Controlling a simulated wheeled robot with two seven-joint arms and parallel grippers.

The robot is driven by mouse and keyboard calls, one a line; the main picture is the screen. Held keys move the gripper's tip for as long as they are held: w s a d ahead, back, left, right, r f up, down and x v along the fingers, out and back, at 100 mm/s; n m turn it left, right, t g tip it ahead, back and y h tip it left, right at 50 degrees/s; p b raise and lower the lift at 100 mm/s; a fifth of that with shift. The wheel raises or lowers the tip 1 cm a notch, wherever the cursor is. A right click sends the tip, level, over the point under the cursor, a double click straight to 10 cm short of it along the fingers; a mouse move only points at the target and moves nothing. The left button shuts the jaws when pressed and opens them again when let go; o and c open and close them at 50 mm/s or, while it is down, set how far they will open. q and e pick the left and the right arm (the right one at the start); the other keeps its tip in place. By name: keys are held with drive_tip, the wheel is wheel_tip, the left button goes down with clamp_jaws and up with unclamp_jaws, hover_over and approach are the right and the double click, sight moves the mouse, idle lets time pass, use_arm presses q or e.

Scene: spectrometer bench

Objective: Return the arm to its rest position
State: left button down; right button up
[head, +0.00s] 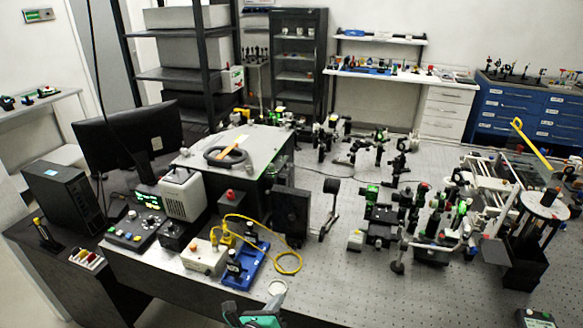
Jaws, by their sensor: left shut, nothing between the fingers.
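My left gripper (252,317) shows at the bottom edge of the head view, just left of the middle, partly cut off by the frame. It is green and dark grey. It is shut and empty, in front of the bench's near edge. A pale round piece (277,288) shows just above it; I cannot tell whether they touch. My right gripper is not in view.
The optical bench (330,280) carries many mounts at the right and a blue tray (247,262) with a yellow cable (290,262) near its front edge. A monitor (125,135) and a black computer (62,195) stand left. Bare bench lies right of the cable.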

use_arm(q)
drive_tip(key=s+a+n+g+y, duration=0.2)
drive_tip(key=s+a+n+g, duration=0.3)
drive_tip(key=s+n, duration=0.55)
drive_tip(key=s+a+n+g+y, duration=0.2)
drive_tip(key=s+a+n, duration=0.6)
drive_tip(key=s+n, duration=0.25)
drive_tip(key=s+a+n+g+y, duration=0.2)
drive_tip(key=s+a+n+g, duration=0.3)
drive_tip(key=s+n, duration=0.6)
wheel_tip(320, 180, down, 29)
drive_tip(key=w, duration=0.1)
drive_tip(key=s+a+f, duration=0.2)
drive_tip(key=s+f, duration=0.7)
drive_tip(key=f, duration=0.1)
drive_tip(key=s+a+f+g, duration=0.1)
drive_tip(key=s+a+f, duration=0.1)
drive_tip(key=s+f, duration=0.8)
drive_tip(key=shift+s+f+y, duration=0.2)
drive_tip(key=shift+f+y, duration=0.1)
drive_tip(key=shift+f, duration=0.2)
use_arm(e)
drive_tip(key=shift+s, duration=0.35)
